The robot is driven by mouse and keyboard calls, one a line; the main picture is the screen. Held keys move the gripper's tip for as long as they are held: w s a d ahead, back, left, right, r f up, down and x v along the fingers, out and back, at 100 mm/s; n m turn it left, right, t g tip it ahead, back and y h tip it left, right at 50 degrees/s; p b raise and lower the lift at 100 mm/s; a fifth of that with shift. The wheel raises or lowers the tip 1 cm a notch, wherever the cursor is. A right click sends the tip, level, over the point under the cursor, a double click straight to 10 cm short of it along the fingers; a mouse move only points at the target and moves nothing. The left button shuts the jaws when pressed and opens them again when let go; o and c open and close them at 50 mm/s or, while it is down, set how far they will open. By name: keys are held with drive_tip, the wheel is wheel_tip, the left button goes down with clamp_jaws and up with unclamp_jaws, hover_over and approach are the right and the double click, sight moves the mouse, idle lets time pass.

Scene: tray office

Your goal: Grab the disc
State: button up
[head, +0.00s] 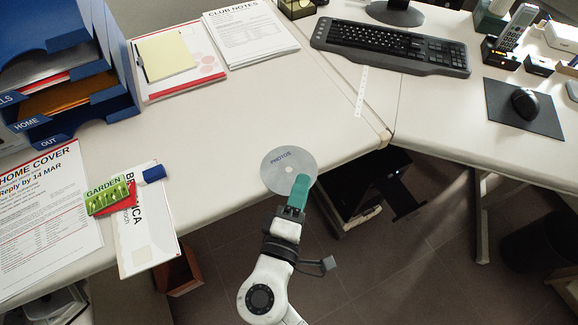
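The disc (283,160) is a silver-grey round plate with a small centre hole and the word PHOTOS. It is at the front edge of the white desk, its lower part reaching past that edge. I cannot tell whether it rests on the desk or is slightly above it. My gripper (299,190), with teal fingers, comes from below, and its upper finger overlaps the disc's lower right rim. The other finger is hidden, so I cannot see whether they are closed on the disc.
A blue letter tray (84,111) stands at the left. Papers and a green GARDEN packet (107,195) lie at the front left. A keyboard (390,47) and a mouse (525,104) are at the back and right. The desk (225,130) around the disc is clear.

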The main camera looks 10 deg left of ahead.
clamp_jaws()
idle(0.6)
